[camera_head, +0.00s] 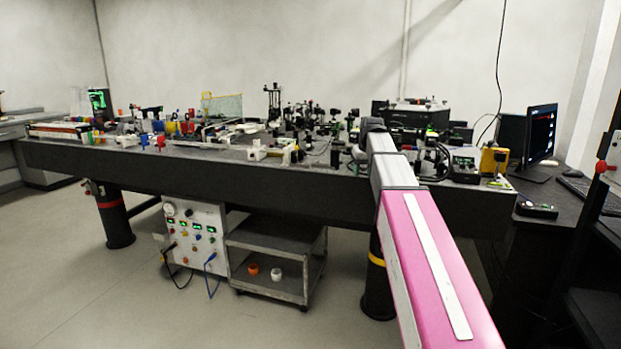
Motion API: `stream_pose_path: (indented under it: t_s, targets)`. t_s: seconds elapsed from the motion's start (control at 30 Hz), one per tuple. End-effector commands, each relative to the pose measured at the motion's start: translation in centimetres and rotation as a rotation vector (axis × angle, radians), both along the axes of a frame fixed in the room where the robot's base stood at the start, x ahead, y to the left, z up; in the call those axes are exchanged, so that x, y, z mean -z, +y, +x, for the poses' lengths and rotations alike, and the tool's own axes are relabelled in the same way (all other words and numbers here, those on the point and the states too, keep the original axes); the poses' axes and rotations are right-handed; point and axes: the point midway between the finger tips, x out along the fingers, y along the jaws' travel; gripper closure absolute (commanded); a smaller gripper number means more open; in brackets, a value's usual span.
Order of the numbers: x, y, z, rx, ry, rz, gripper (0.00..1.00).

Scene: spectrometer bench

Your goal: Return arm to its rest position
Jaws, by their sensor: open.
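My arm, with a pink link and grey-white links beyond it, reaches forward from the lower right over the near edge of the optical bench (300,180). The arm's far end shows as a dark rounded joint above the bench top. My gripper cannot be made out; it is hidden behind the arm or among the dark optics. I cannot tell whether the arm touches anything on the bench.
Optical mounts (310,115) crowd the bench around the arm's far end. A yellow device (493,160) and a monitor (541,133) stand to the right. A grey cart (270,245) and a white control box (195,232) stand below. The floor at left is clear.

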Motion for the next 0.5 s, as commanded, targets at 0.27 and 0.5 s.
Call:
stream_pose_path:
  t_s: [0.27,0.5]
  targets:
    - [12.0,0.3,-5.6,0.041,0.069,-0.006,0.55]
    - [20.6,0.4,-11.1,0.074,0.122,-0.014,0.55]
